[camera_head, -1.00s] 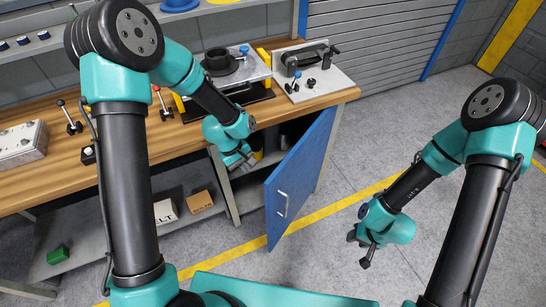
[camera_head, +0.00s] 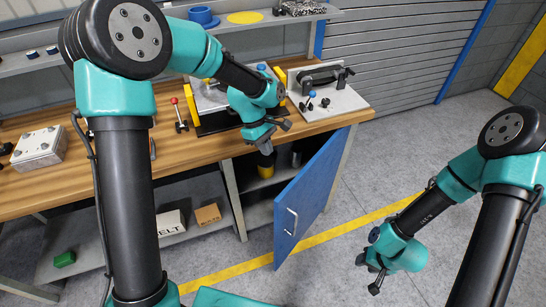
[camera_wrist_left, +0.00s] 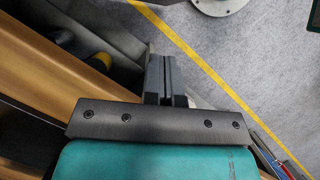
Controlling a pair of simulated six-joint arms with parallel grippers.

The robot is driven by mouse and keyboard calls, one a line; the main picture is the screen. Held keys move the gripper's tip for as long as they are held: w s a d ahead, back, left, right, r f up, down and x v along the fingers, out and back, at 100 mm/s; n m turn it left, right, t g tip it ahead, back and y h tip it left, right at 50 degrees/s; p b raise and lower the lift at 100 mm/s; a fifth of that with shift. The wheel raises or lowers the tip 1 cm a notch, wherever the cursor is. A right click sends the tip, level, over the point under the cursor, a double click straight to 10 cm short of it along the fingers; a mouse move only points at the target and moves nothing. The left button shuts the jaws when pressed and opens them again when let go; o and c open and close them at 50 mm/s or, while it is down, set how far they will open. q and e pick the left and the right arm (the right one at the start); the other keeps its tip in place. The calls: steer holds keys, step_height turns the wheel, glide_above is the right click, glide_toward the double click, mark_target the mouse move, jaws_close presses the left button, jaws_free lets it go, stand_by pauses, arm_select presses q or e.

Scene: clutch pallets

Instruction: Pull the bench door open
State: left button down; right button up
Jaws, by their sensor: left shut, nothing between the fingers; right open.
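The blue bench door (camera_head: 309,190) stands swung open below the bench's right end, showing its outer side with a pale bar handle (camera_head: 291,221). Behind it the cupboard interior is visible. My left gripper (camera_head: 274,136) is over the front edge of the worktop, above and left of the door, apart from the handle. Its fingers (camera_wrist_left: 166,80) are together and empty in the left wrist view. My right gripper (camera_head: 368,273) is open and empty over the floor, right of the door and away from it.
The wooden worktop (camera_head: 205,148) carries fixtures, including a plate with a black handle (camera_head: 318,76) at the right end. A yellow container (camera_head: 266,166) sits inside the cupboard. A cardboard box (camera_head: 208,214) and green block (camera_head: 64,259) lie on the lower shelf. Floor right of the door is clear.

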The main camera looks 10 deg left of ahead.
arm_select(q)
steer(key=s+d+f, duration=0.3)
steer(key=d+f, duration=0.3)
steer(key=f, duration=0.2)
steer(key=shift+d+f, duration=0.2)
steer(key=shift+d, duration=0.2)
steer(key=shift+s, duration=0.1)
